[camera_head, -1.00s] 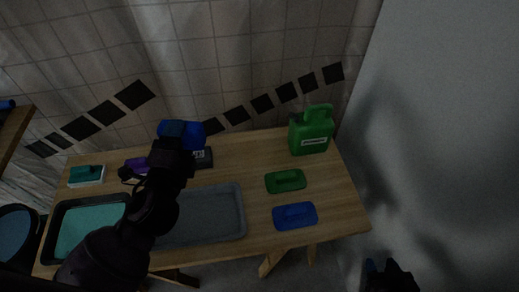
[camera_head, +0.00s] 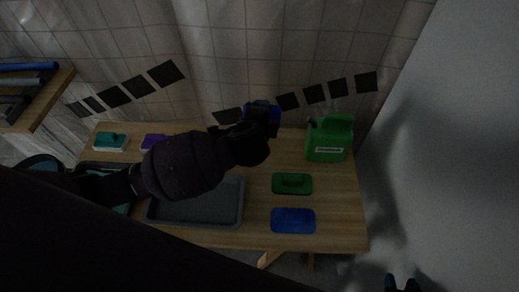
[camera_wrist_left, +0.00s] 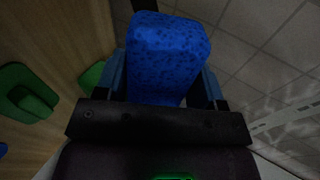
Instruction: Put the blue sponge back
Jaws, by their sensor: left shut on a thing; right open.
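The blue sponge (camera_wrist_left: 166,58) is a speckled block between the fingers of my left gripper (camera_wrist_left: 165,92) in the left wrist view. That gripper is shut on it. In the head view my left gripper (camera_head: 262,116) is raised over the back of the table, left of the green can, with a bit of blue showing at its tip. My right gripper (camera_head: 402,286) is open and empty at the bottom right edge, off the table, and only partly in frame.
The wooden table (camera_head: 342,200) bears a green can (camera_head: 330,142), a green handled pad (camera_head: 292,184), a blue handled pad (camera_head: 293,220), a grey tray (camera_head: 205,207), a teal pad (camera_head: 110,141) and a purple item (camera_head: 153,142). My left arm hides much of the left side.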

